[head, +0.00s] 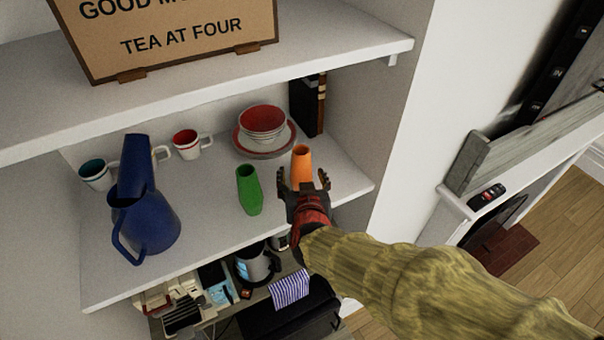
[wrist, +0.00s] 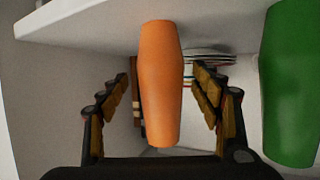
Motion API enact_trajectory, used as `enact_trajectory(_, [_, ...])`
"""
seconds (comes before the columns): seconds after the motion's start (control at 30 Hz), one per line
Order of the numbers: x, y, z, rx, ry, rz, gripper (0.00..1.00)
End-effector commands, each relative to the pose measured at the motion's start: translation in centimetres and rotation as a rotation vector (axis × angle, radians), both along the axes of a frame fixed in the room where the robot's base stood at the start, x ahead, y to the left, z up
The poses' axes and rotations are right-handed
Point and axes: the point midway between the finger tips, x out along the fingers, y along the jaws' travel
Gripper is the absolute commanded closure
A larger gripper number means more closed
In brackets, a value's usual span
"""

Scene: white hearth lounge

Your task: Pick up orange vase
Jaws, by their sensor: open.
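The orange vase (head: 301,164) stands upright on the middle shelf near its front right part. It also shows large in the wrist view (wrist: 161,85), upright between my fingers. My gripper (head: 304,182) is open, with one finger on each side of the vase. In the wrist view the fingers (wrist: 166,85) show gaps to the vase on both sides. The lower part of the vase is hidden behind my gripper in the head view.
A green vase (head: 249,190) stands close to the left. A red bowl (head: 263,122) on plates and dark books (head: 308,104) are behind. A blue pitcher (head: 146,222) and several mugs (head: 186,144) stand further left. The upper shelf (head: 340,55) overhangs.

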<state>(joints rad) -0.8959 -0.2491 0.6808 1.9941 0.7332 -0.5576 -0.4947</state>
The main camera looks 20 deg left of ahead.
Motion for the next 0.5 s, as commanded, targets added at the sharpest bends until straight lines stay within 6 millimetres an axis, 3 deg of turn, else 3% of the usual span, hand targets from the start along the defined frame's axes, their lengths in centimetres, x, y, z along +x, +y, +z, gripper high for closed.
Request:
enact_trajectory(0.17, [1.39,0.82,-0.72,-0.001,0.0,0.0,0.35])
enact_trajectory(0.4, [1.5,0.91,-0.73,0.0,0.0,0.001,0.35])
enact_trajectory(0.5, [1.49,0.9,-0.73,0.0,0.0,0.001,0.4])
